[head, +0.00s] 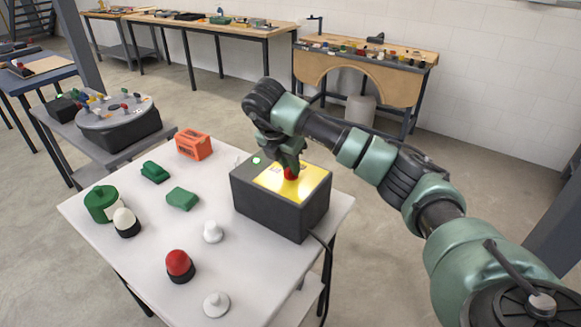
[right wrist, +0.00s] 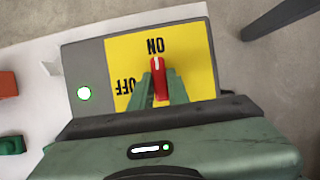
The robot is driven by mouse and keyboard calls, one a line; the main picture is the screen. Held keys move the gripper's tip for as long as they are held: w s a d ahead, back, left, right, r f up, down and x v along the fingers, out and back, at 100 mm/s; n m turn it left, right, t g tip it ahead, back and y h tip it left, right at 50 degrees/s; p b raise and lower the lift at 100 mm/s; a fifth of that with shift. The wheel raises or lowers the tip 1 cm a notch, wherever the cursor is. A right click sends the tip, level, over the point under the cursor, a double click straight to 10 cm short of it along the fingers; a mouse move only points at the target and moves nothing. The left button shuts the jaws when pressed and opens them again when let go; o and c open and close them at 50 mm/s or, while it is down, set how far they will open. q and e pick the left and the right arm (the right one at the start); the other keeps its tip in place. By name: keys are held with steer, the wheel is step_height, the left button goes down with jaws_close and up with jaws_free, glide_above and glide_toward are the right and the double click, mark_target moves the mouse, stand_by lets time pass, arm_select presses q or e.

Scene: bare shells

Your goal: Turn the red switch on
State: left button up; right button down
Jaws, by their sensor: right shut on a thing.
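The red switch (right wrist: 160,75) is a knob on the yellow plate (right wrist: 198,55) of a dark grey box (head: 266,207) on the white table. Its white mark points to the word ON; OFF is printed to the lower left. My right gripper (head: 290,166) is shut on the knob from above, with one green finger on each side, hiding part of it. It also shows in the right wrist view (right wrist: 161,92). A small round lamp (right wrist: 84,93) on the box glows white-green. My left gripper is not in view.
On the white table (head: 130,247) stand an orange block (head: 194,146), green pieces (head: 182,198), a red-domed button (head: 179,265) and white knobs (head: 213,231). A black cable (head: 329,262) hangs from the box's right side. Other benches stand behind.

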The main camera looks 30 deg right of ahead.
steer(key=shift+m, duration=0.4)
steer(key=c, duration=1.4)
jaws_free()
steer(key=shift+o, duration=0.2)
steer(key=shift+a+r, duration=0.15)
steer(key=shift+r, duration=0.1)
steer(key=w+v, duration=0.1)
steer(key=v, duration=0.6)
steer(key=shift+s+p, duration=0.35)
steer(key=shift+s, duration=0.1)
